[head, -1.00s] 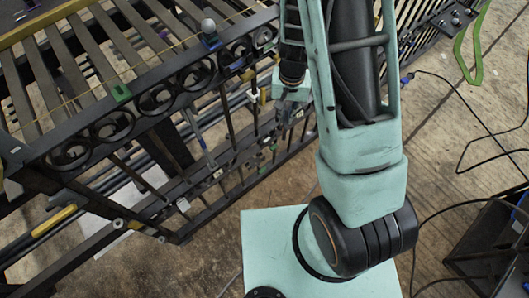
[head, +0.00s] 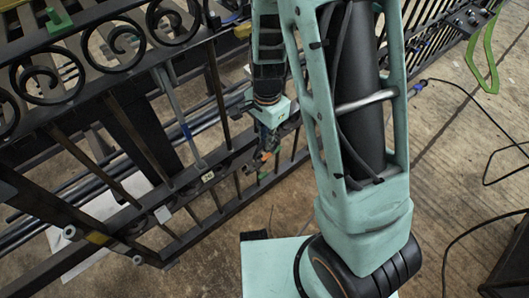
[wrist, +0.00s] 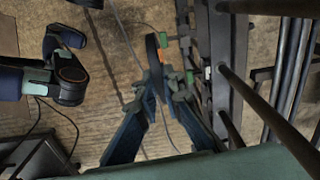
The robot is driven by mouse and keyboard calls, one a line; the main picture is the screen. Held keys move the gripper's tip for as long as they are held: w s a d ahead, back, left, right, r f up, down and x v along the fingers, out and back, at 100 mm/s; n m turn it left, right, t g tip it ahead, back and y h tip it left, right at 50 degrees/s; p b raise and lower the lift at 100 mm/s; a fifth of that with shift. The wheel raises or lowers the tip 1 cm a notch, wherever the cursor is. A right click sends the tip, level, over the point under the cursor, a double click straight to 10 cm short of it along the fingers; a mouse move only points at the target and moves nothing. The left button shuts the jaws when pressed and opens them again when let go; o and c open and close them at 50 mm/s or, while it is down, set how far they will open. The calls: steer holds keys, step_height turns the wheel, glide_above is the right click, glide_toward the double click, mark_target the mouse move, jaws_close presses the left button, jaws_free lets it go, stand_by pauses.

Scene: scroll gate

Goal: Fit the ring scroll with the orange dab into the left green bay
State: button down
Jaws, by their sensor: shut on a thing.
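My gripper (wrist: 164,82) is shut on a dark ring scroll (wrist: 151,52), seen nearly edge-on between the fingertips in the wrist view. An orange dab (wrist: 164,40) shows beside its upper part. In the head view my gripper (head: 262,158) hangs low in front of the gate, with a small orange patch near its tips; the ring's outline is hard to make out there. A green tag (head: 58,20) sits on the gate's rail at upper left. I cannot tell which opening is the left green bay. The held ring is apart from the scroll row.
The black gate (head: 113,38) carries a row of scrolls in rings above upright bars. A large green hook-shaped strip (head: 482,55) and a cable lie at the right. A dark box (head: 508,262) stands at lower right.

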steer(key=shift+a+f+m+b, duration=0.15)
steer(key=shift+f+m+b, duration=0.05)
steer(key=shift+f+b, duration=0.2)
steer(key=shift+a+f+m+b, duration=0.15)
steer(key=shift+f+m+b, duration=0.1)
steer(key=shift+f, duration=0.25)
steer(key=w+a+f+b, duration=0.3)
steer(key=w+f+b, duration=0.1)
steer(key=f+b, duration=0.3)
steer(key=shift+w+a+f, duration=0.15)
steer(key=shift+w+f, duration=0.25)
steer(key=shift+f, duration=1)
steer(key=shift+f+b, duration=0.6)
steer(key=shift+f, duration=0.9)
stand_by(2.3)
steer(key=c, duration=2)
jaws_free()
steer(key=shift+r, duration=0.1)
step_height(320, 180, up, 7)
steer(key=shift+r, duration=0.2)
